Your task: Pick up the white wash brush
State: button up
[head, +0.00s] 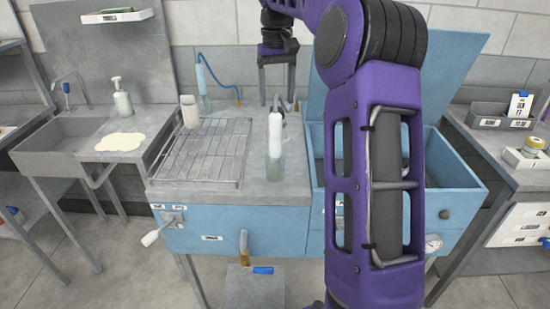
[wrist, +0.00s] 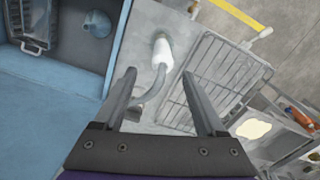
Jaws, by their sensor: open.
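My gripper (head: 277,103) points down above the worktop, behind the white piece in the head view. The exact gap to the white piece cannot be judged.
A wire rack (head: 205,150) lies left of the white piece. A blue basin with a raised lid (head: 455,70) is at right, partly hidden by my arm.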

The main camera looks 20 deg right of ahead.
aim_at(276, 112)
notch_tip(276, 112, down, 5)
jog(key=shift+f+b, duration=0.1)
jog(key=shift+b, duration=0.25)
jog(key=shift+a+f+b, duration=0.15)
jog(key=shift+f+b, duration=0.4)
jog(key=shift+f, duration=2.1)
jog(key=shift+c, duration=0.3)
grip_shut()
